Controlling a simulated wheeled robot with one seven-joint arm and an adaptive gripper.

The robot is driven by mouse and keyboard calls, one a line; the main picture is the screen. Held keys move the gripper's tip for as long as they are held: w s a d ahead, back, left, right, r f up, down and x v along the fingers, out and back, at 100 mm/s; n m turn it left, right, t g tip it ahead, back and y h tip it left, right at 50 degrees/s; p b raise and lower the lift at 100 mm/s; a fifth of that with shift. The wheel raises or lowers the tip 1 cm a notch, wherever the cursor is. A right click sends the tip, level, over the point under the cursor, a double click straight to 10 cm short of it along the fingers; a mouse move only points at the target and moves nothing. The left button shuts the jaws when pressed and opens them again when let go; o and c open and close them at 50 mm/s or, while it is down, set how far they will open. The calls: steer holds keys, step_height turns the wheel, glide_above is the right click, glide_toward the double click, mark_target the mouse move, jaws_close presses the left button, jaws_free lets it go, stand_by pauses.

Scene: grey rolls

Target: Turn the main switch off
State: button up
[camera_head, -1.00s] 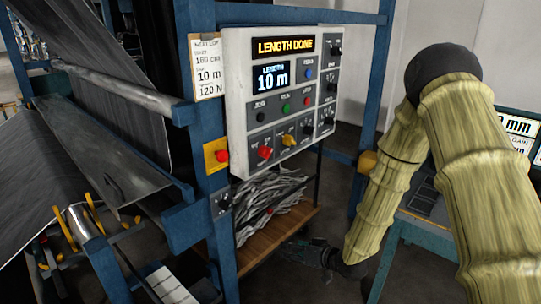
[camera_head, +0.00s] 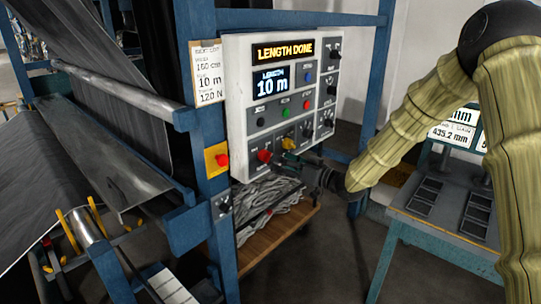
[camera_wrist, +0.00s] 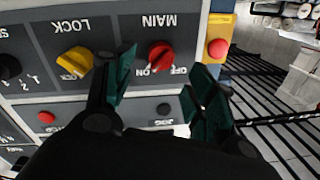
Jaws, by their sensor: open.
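The main switch is a red rotary knob on the control panel. It shows in the head view (camera_head: 264,155) at the panel's lower left and in the wrist view (camera_wrist: 160,55), upside down, under the label MAIN. ON and OFF marks are beside it; its handle seems to point toward ON. My gripper (camera_wrist: 160,82) is open and empty, with its green-padded fingers on either side of the knob in the wrist picture. Contact cannot be told. In the head view my gripper (camera_head: 297,160) is just in front of the panel's lower part, its fingertips hard to make out.
The yellow LOCK knob (camera_wrist: 75,62) is close beside one finger. A red button on a yellow plate (camera_head: 217,158) is on the blue post. The panel (camera_head: 236,90) reads LENGTH DONE and 10 m. A shelf with grey scraps (camera_head: 270,210) lies below.

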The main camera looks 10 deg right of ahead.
mark_target(270, 158)
steer(key=shift+p+x, duration=0.85)
steer(key=shift+x, duration=2.1)
steer(key=shift+c, duration=0.5)
steer(key=c, duration=1)
